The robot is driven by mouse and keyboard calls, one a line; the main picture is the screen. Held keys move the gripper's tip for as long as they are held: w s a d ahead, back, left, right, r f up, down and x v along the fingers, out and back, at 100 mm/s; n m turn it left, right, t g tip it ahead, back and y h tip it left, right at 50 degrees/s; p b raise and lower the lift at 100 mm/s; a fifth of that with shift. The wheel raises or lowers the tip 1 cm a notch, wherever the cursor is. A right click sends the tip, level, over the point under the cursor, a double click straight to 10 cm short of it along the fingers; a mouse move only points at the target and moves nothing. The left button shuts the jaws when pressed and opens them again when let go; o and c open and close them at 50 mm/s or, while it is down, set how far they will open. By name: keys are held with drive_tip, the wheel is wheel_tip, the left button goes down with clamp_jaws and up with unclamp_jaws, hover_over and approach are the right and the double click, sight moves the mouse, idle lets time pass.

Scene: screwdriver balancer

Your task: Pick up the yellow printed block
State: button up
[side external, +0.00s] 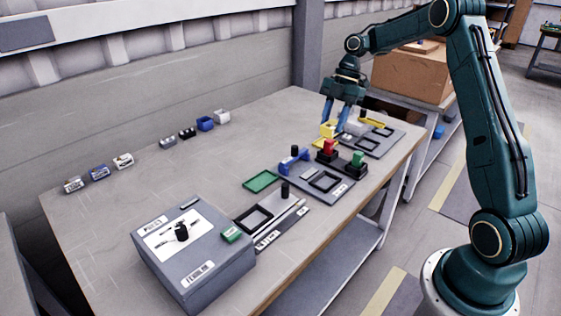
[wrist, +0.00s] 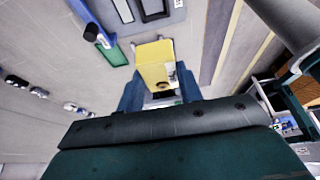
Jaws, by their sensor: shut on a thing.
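The yellow printed block (side external: 328,130) is at the far end of the table in the side external view. My gripper (side external: 331,126) points down over it, with a blue finger on either side. In the wrist view the yellow block (wrist: 155,62) sits between the two blue fingers of my gripper (wrist: 158,80), which is shut on it. The fingers hide part of the block in the side view. I cannot tell whether it is clear of the table.
A grey fixture plate (side external: 380,144) lies right of the block. Red (side external: 330,147) and green (side external: 357,159) pieces stand nearer the camera. A green flat piece (side external: 260,180) lies mid-table, and a grey box (side external: 193,262) stands at the front.

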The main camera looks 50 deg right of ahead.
drive_tip(key=shift+r, duration=1.2)
drive_tip(key=shift+a, duration=0.1)
